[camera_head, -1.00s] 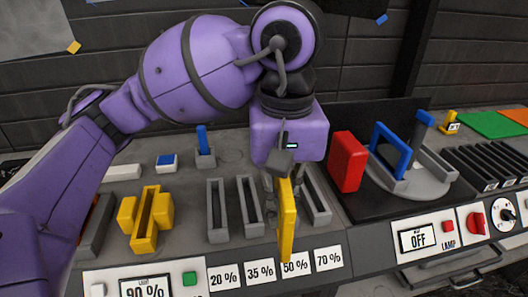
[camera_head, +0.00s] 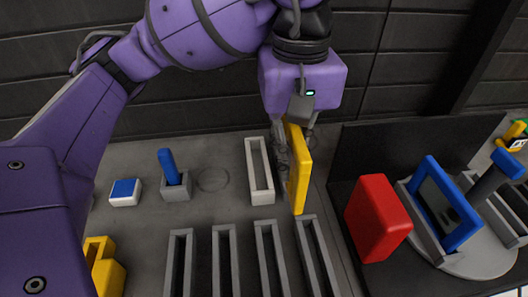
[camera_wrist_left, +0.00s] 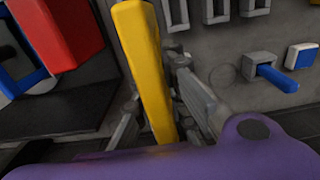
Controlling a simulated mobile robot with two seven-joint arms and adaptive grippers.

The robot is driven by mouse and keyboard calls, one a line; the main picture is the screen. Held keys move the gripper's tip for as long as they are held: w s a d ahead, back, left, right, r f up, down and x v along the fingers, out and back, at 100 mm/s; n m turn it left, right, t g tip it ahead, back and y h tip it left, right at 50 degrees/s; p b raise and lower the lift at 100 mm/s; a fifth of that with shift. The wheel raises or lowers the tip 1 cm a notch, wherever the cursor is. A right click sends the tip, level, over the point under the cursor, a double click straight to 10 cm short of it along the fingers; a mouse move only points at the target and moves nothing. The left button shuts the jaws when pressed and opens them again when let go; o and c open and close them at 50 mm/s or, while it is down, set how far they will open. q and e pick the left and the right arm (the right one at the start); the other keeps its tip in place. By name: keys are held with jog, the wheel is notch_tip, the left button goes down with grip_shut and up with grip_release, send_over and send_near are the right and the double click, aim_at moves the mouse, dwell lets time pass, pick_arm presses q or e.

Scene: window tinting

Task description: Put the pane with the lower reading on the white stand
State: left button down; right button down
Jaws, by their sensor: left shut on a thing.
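My left gripper (camera_head: 294,143) is shut on a yellow-framed pane (camera_head: 300,178) and holds it upright, edge-on to the head camera. The yellow pane also fills the middle of the left wrist view (camera_wrist_left: 147,65). The white stand (camera_head: 250,172), a pale upright slot, is just left of the pane in the head view. A blue-framed pane (camera_head: 465,228) stands on the round grey plate at the right. My right gripper is not in view. No reading is visible now.
Several empty grey slots (camera_head: 225,260) line the bench front. A red block (camera_head: 375,218) stands right of them. A blue post in a grey base (camera_head: 170,170), a blue-topped button (camera_head: 125,190) and a yellow holder (camera_head: 103,268) are at left. The dark wall is close behind.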

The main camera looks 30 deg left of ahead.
pick_arm(q)
jog(key=shift+w+a+f, duration=1.35)
jog(key=shift+a+f, duration=0.5)
jog(key=shift+f, duration=0.4)
jog(key=shift+w+a+f, duration=1.4)
jog(key=shift+a+f, duration=0.4)
jog(key=shift+f, duration=0.45)
jog(key=shift+w+a+f, duration=1.35)
jog(key=shift+a+f, duration=0.5)
jog(key=shift+f, duration=0.4)
jog(key=c, duration=1.8)
grip_release()
jog(key=shift+r, duration=0.1)
jog(key=shift+o, duration=0.2)
notch_tip(320, 180, up, 12)
jog(key=shift+r, duration=0.2)
